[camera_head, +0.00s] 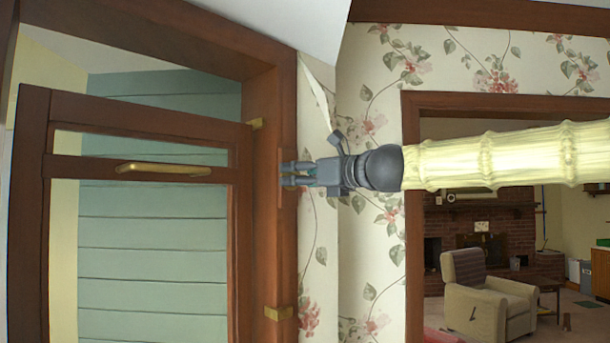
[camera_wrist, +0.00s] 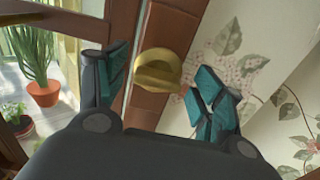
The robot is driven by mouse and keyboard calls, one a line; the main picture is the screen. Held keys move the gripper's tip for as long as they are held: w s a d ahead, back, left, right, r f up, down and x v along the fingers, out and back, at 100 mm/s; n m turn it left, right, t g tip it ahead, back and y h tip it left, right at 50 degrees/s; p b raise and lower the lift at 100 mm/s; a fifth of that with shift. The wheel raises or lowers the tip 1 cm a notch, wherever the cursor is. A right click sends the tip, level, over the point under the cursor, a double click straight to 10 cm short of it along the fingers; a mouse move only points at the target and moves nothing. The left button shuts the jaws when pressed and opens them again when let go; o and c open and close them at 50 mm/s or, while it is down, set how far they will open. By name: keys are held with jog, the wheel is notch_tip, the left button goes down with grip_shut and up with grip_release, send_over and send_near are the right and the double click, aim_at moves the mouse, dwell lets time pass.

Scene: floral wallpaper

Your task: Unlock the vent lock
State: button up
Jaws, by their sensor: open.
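A brass-coloured lock (camera_wrist: 158,68) with a rounded, projecting piece is mounted on a reddish-brown wooden strip (camera_wrist: 150,108) in the wrist view. My gripper (camera_wrist: 162,84) is open, with one teal-padded finger on each side of the lock. Gaps show between the pads and the brass, so it does not hold it. In the head view my gripper (camera_head: 288,175) points left, its fingertips at the wooden frame edge beside the wallpaper. The lock cannot be made out clearly there behind the fingers.
A wooden-framed door or window panel (camera_head: 140,135) with a brass handle (camera_head: 165,169) stands at the left. Brass fittings (camera_head: 278,313) sit on its wooden frame. Floral wallpaper (camera_head: 370,70) covers the wall. A potted plant (camera_wrist: 40,92) shows in the wrist view. An armchair (camera_head: 482,293) stands beyond an opening.

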jog(key=c, duration=1)
jog(key=shift+n, duration=0.3)
jog(key=n+b, duration=0.3)
jog(key=n, duration=0.4)
jog(key=n+b, duration=0.4)
jog(key=n, duration=0.3)
jog(key=shift+s+a+f, duration=0.15)
jog(key=shift+f, duration=0.05)
jog(key=shift+r+n+b, duration=0.15)
jog(key=shift+n+b, duration=0.75)
jog(key=shift+n, duration=1.1)
